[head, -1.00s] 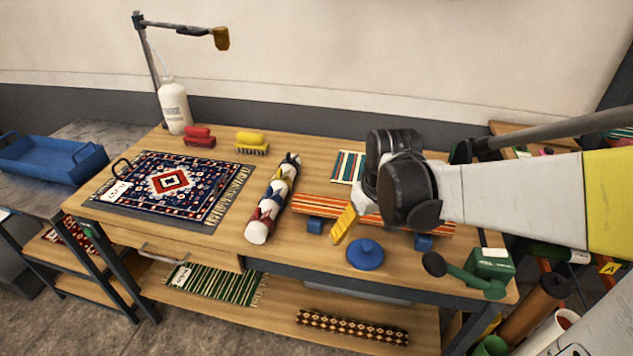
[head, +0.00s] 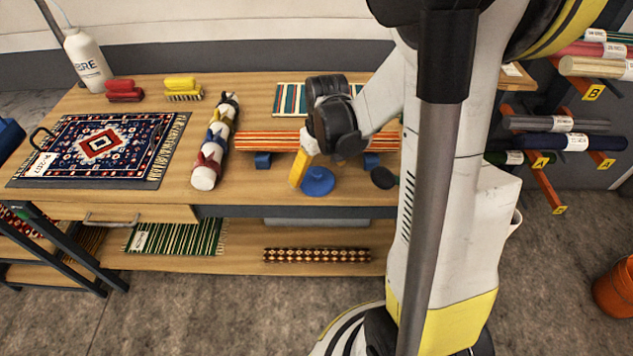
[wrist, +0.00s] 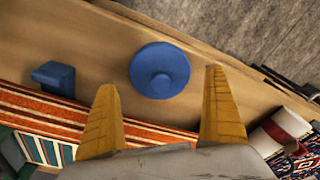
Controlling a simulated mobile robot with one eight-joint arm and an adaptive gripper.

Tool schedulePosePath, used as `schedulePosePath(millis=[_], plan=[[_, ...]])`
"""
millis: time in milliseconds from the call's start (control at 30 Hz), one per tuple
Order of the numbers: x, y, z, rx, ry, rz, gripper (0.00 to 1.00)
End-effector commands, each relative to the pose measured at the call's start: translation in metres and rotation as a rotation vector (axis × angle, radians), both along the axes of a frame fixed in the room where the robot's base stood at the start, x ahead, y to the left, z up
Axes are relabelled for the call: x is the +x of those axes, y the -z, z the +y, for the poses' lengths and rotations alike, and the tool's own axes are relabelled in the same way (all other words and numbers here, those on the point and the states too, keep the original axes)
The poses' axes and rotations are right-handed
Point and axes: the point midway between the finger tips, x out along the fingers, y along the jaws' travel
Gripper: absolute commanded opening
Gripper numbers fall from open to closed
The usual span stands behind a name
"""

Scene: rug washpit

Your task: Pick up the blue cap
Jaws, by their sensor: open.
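The blue cap (head: 317,182) is a round disc with a small knob on top. It lies on the wooden table near the front edge. In the wrist view the cap (wrist: 160,70) shows whole, ahead of and between the two yellow fingers. My gripper (wrist: 162,110) is open, with nothing between its fingers. In the head view my gripper (head: 300,170) hangs just left of the cap, and its finger overlaps the cap's left side in the picture. I cannot tell from this how high the fingers are above the table.
A striped rolled rug (head: 260,141) lies on blue blocks (head: 263,160) just behind the cap. A tied white roll (head: 205,178) lies to the left, beside a patterned rug (head: 62,150). Red (head: 124,92) and yellow (head: 181,88) brushes stand at the back. The table edge is close in front.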

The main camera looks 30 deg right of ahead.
Motion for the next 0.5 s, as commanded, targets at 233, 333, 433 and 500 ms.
schedulePosePath(millis=[233,333,433,500], plan=[[0.003,0.025,0.0,0.0,0.0,0.0,1.0],[0.003,0.023,0.0,0.0,0.0,0.0,1.0],[0.003,0.023,0.0,0.0,0.0,0.0,0.76],[0.003,0.023,0.0,0.0,0.0,0.0,0.59]])
